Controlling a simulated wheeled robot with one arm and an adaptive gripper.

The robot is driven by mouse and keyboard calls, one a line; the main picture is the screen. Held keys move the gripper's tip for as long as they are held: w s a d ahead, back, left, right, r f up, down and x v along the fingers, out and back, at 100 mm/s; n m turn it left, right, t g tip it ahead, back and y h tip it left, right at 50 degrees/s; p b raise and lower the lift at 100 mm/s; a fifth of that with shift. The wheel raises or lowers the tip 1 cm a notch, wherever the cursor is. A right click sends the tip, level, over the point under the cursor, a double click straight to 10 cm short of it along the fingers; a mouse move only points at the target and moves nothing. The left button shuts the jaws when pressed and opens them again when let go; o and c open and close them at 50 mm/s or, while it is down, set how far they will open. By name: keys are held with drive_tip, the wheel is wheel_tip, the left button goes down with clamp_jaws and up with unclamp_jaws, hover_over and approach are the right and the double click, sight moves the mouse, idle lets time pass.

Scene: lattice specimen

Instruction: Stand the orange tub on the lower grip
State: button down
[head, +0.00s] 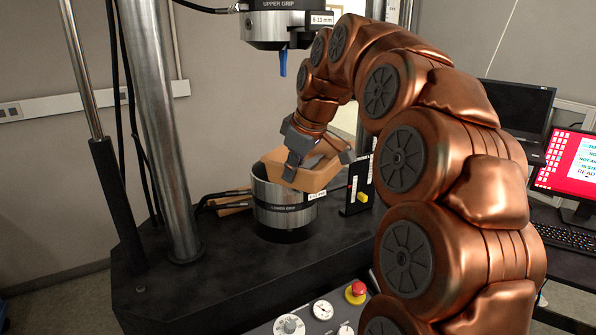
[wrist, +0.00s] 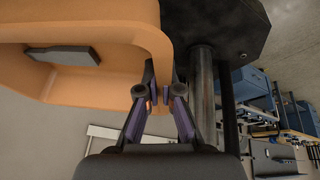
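The orange tub (head: 318,178) is in the head view, at the top of the lower grip (head: 284,214), a silver cylinder with a dark base. It looks tilted, and I cannot tell whether it rests on the grip or hangs just above it. My gripper (head: 300,160) is at the tub, reaching down from above. In the wrist view the tub (wrist: 100,22) fills the upper left, with a dark grey piece on its inner side. My gripper's fingertips (wrist: 159,93) are close together at the tub's wall and appear closed on it. The fingers partly hide that wall.
The upper grip (head: 278,28) hangs above, with a blue piece (head: 283,62) pointing down. A steel column (head: 165,130) stands left. A black stand with a yellow part (head: 360,197) is right of the lower grip. A red button (head: 356,289) and dials are in front.

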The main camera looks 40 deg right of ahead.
drive_tip(key=shift+w+d+r+p, duration=0.15)
drive_tip(key=shift+w+p, duration=0.9)
drive_tip(key=shift+w, duration=1.1)
drive_tip(key=shift+w+d+f+p, duration=0.15)
drive_tip(key=shift+w+p, duration=0.9)
drive_tip(key=shift+w, duration=1.15)
drive_tip(key=shift+w+d+r+p, duration=0.1)
drive_tip(key=shift+w+d+p, duration=0.15)
drive_tip(key=shift+w+p, duration=1.35)
drive_tip(key=shift+w+b, duration=0.45)
drive_tip(key=shift+w, duration=0.35)
drive_tip(key=shift+s+d+b, duration=0.1)
drive_tip(key=shift+s+b, duration=0.05)
drive_tip(key=shift+b, duration=0.2)
drive_tip(key=shift+f, duration=0.2)
drive_tip(key=shift+f+b, duration=0.65)
drive_tip(key=shift+f, duration=0.1)
drive_tip(key=shift+c, duration=2.2)
unclamp_jaws()
